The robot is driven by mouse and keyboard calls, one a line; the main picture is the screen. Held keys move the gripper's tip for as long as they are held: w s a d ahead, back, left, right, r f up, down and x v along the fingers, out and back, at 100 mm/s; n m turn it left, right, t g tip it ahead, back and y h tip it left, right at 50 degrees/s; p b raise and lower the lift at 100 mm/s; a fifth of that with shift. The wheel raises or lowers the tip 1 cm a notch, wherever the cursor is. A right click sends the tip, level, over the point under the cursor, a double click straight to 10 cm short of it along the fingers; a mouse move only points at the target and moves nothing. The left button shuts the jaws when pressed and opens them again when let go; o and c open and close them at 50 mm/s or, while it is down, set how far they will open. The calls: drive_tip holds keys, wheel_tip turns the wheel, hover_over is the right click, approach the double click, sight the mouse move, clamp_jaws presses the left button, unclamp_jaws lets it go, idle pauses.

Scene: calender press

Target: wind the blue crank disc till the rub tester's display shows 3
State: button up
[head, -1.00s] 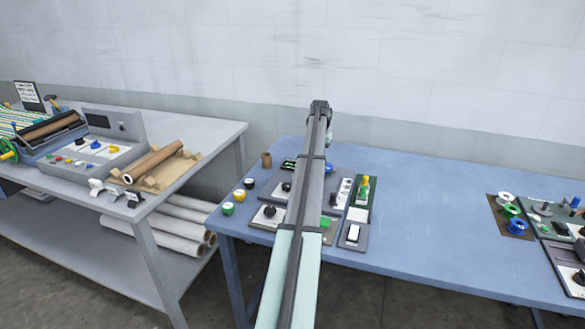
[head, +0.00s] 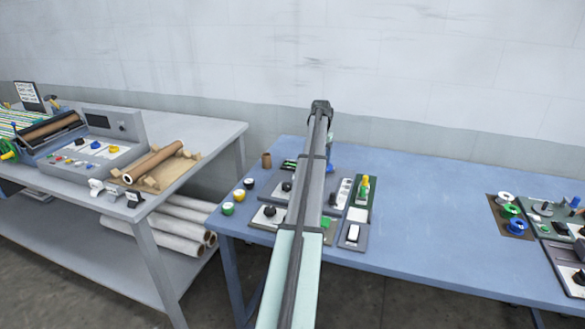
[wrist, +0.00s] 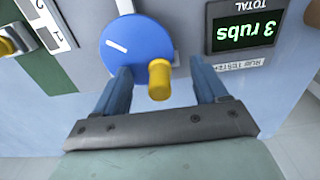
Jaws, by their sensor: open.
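The blue crank disc (wrist: 137,45) shows in the wrist view with a white line on its face and a yellow knob (wrist: 159,78) near its rim. The rub tester's display (wrist: 245,30) is to its right, upside down in this view, and reads "3 rubs" in green. My gripper (wrist: 162,82) is open, with one blue-grey finger on each side of the yellow knob. Gaps show between the knob and both fingers. In the head view my arm covers much of the tester, and the crank disc cannot be made out.
A green panel with a yellow knob (wrist: 10,45) and a switch plate (wrist: 48,22) lie left of the disc in the wrist view. On the blue table (head: 425,225) the middle is clear. Colored spools (head: 510,211) stand right. A grey bench (head: 215,135) holds a roller machine.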

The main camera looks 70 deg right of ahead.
drive_tip(key=shift+r, duration=3.05)
